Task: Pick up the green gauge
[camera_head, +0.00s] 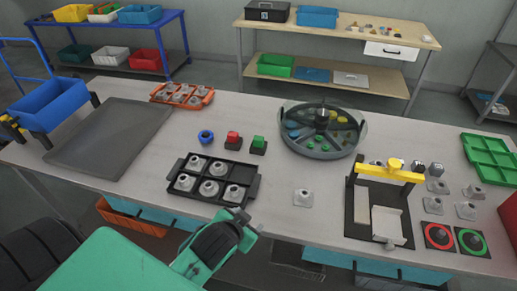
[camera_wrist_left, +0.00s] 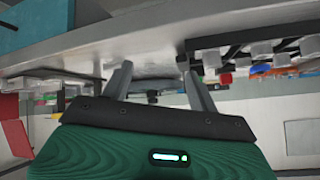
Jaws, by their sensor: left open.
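The green gauge (camera_head: 258,143) appears to be the small green-topped piece on a dark base, in mid-table in the head view, to the right of a similar red-topped piece (camera_head: 233,139). Nothing holds it. My left gripper (camera_head: 243,217) comes in from the lower left, at the table's front edge near the black tray and well short of the gauge. In the left wrist view its two fingers (camera_wrist_left: 158,82) are spread with nothing between them. That view is turned over, and I cannot pick out the gauge in it for sure. My right gripper is not in view.
A black tray (camera_head: 211,196) with several grey metal parts lies between my left gripper and the gauge. A blue ring (camera_head: 206,136) stands to the left, and a round divided tank (camera_head: 323,152) to the right. A yellow-armed fixture (camera_head: 389,169) stands further right.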

